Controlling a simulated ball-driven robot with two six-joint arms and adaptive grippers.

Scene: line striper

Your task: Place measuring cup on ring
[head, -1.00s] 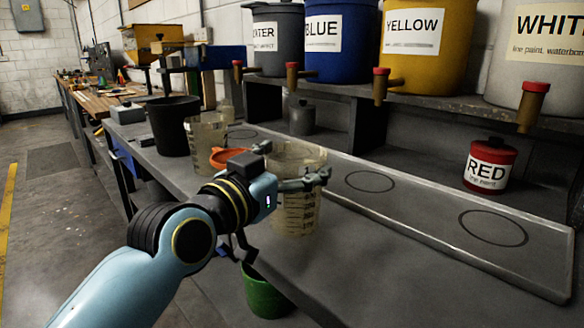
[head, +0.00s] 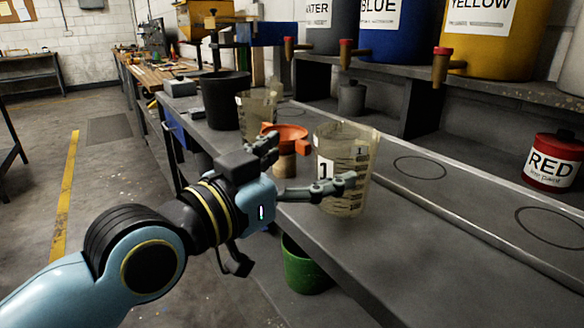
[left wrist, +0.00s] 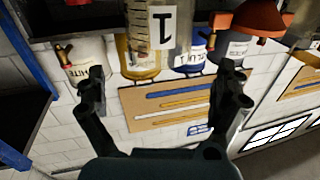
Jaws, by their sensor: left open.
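The clear measuring cup (head: 345,165) with a "1" label is upright near the bench's front edge in the head view. The left wrist view shows the cup (left wrist: 165,25) ahead of the fingers, at the top. My left gripper (head: 312,161) is open. One finger reaches in front of the cup's lower left side; I cannot tell if it touches. The fingers (left wrist: 162,80) have nothing between them in the wrist view. Dark rings (head: 420,167) mark the raised grey strip behind the cup, with another ring (head: 555,226) to the right. My right gripper is out of view.
An orange funnel (head: 286,137) and a second clear cup (head: 257,112) stand left of the cup, with a black bucket (head: 226,100) beyond. A red paint can (head: 554,160) stands at the right. A green container (head: 305,268) is below the bench edge. The near rings are clear.

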